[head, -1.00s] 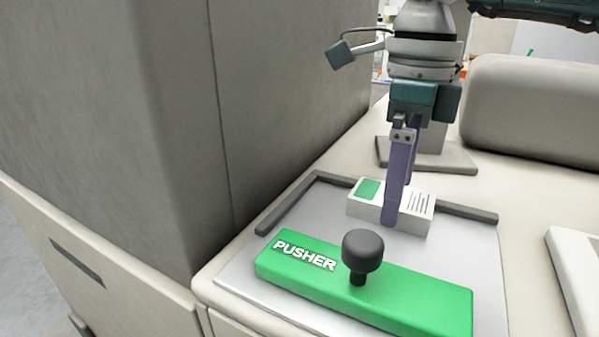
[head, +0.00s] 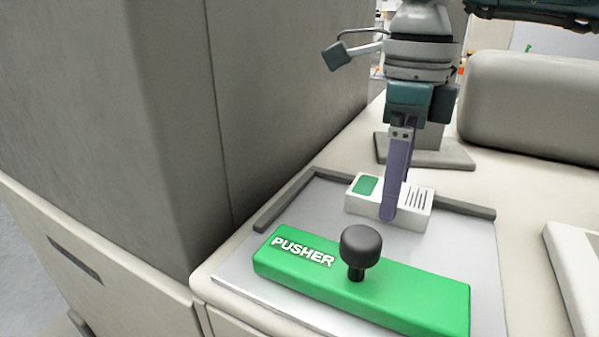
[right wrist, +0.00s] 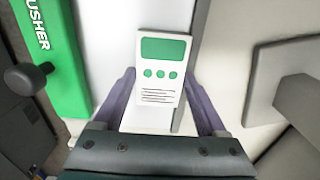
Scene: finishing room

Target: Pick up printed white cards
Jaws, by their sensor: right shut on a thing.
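The printed white cards (head: 417,204) form a block with a green patch at one end and black lines at the other. They lie on the grey metal plate (head: 484,255), behind the green pusher. My right gripper (head: 391,213) reaches down from above with its purple fingers around the cards, shut on them. In the right wrist view the cards (right wrist: 163,68) show a green rectangle, green dots and lines of print between the fingers (right wrist: 163,100). My left gripper is not in view.
The green pusher (head: 420,299) with a black knob (head: 361,246) lies in front of the cards. Dark rails (head: 288,201) edge the plate's back corner. A tall grey cabinet (head: 285,80) stands left. A white tray (head: 580,275) is at right.

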